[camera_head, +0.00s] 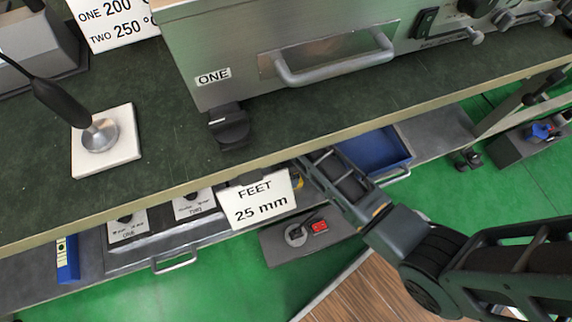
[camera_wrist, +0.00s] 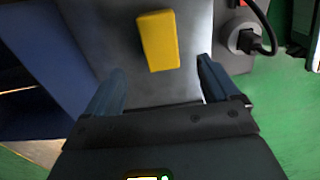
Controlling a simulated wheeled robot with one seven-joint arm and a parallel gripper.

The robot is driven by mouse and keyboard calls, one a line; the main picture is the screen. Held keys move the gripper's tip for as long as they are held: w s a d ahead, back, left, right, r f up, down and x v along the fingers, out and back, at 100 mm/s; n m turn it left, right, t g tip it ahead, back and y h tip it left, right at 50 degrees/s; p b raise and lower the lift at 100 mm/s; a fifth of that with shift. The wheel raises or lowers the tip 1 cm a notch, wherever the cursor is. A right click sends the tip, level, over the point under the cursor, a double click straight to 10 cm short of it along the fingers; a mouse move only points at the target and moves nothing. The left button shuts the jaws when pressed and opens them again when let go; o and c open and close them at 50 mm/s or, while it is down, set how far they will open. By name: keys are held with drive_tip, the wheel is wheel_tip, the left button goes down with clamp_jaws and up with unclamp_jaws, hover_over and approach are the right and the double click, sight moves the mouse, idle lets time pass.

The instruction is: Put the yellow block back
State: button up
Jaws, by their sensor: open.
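The yellow block (camera_wrist: 158,40) lies on a grey shelf surface (camera_wrist: 196,28) in the wrist view, ahead of my gripper (camera_wrist: 160,67). My gripper is open, with one dark blue finger on each side below the block, and nothing is between the fingers. In the head view only a small yellow patch (camera_head: 299,182) shows beside my arm, probably the block. My gripper's tips are hidden there under the green bench's front edge.
A blue tray (camera_head: 385,152) is on the lower shelf, right of my arm; a blue wall (camera_wrist: 45,60) stands left in the wrist view. A socket with a black plug (camera_wrist: 245,40) is at right. The bench (camera_head: 170,150) overhangs the shelf. A "FEET 25 mm" sign (camera_head: 258,199) hangs nearby.

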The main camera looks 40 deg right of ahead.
wheel_tip(320, 180, up, 3)
drive_tip(key=shift+f+p, duration=0.2)
drive_tip(key=shift+p, duration=0.15)
drive_tip(key=s+a+r+m+t, duration=0.15)
drive_tip(key=s+m+t, duration=0.25)
drive_tip(key=s, duration=0.4)
drive_tip(key=s+r+m+t, duration=0.3)
drive_tip(key=s, duration=0.5)
drive_tip(key=s+d+r+m+t, duration=0.1)
drive_tip(key=s+r+m+t, duration=0.2)
drive_tip(key=r, duration=1)
drive_tip(key=s+r+m+t, duration=0.4)
drive_tip(key=s+r, duration=0.3)
drive_tip(key=r, duration=0.7)
drive_tip(key=shift+s+d+t, duration=0.2)
drive_tip(key=shift+d+t, duration=0.2)
drive_tip(key=shift+t, duration=0.1)
